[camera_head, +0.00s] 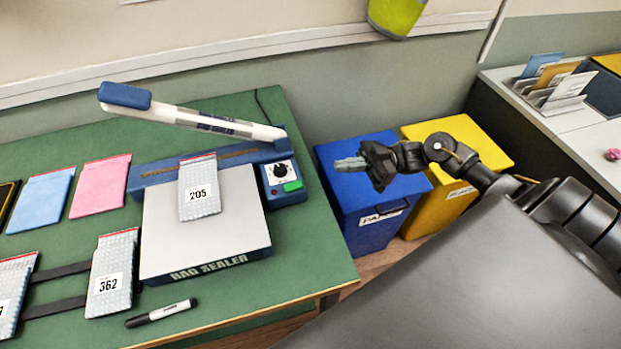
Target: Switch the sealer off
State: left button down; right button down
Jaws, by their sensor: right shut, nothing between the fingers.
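The bag sealer (205,225) stands on the green table with its white arm (190,118) raised. At its right end is a blue control box (283,198) with a black dial (280,170) and a green switch (292,186), which looks lit. A grey bubble pouch marked 205 (199,192) lies on the sealer, its top at the sealing bar. My right gripper (350,164) is shut and empty. It hangs over the blue bin, to the right of the control box and apart from it. My left gripper is out of view.
A blue bin (340,180) and a yellow bin (450,205) stand right of the table (290,290). Pouch 362 (111,275), a marker (161,313), a pink pouch (101,187) and a blue pouch (41,202) lie on the table. The space between gripper and control box is clear.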

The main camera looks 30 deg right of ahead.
jog(key=a, duration=0.1)
notch_tip(320, 180, up, 2)
jog(key=p, duration=0.4)
send_over(294, 187)
jog(key=r+v, duration=0.1)
jog(key=v, duration=0.3)
jog(key=f, duration=0.3)
jog(key=shift+a, duration=0.35)
jog(key=shift+d+f, duration=0.15)
jog(key=shift+f, duration=0.45)
jog(key=shift+f, duration=0.15)
